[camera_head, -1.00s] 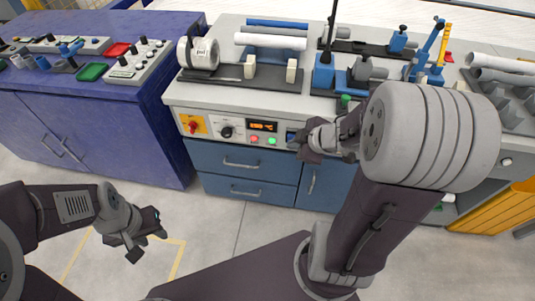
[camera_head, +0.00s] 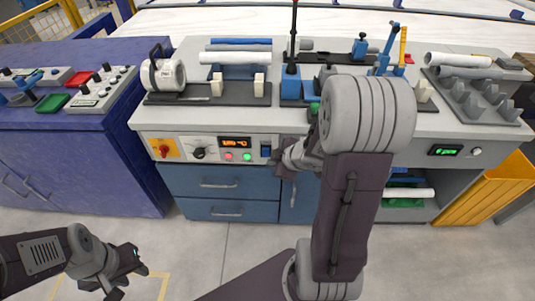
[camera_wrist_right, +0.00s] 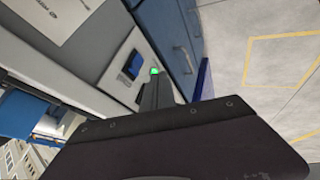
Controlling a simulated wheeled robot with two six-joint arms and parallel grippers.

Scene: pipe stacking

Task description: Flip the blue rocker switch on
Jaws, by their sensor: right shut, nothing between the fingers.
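The blue rocker switch (camera_head: 266,151) sits in a dark frame on the workbench's front panel, right of the red and green buttons. In the right wrist view the switch (camera_wrist_right: 133,65) shows on the light panel, just beyond the fingers. My right gripper (camera_head: 279,158) is shut and empty, close beside the switch on its right; I cannot tell if it touches. In the right wrist view its fingers (camera_wrist_right: 157,92) point toward the panel. The switch's exact tilt is too small to tell. My left gripper (camera_head: 130,275) is open and empty, low over the floor at the left.
The panel also holds a red knob on yellow (camera_head: 163,149), a black dial (camera_head: 199,153), an orange display (camera_head: 235,142), a red button (camera_head: 229,157) and a green button (camera_head: 248,157). Pipes and fixtures crowd the bench top. A blue cabinet (camera_head: 60,165) stands left.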

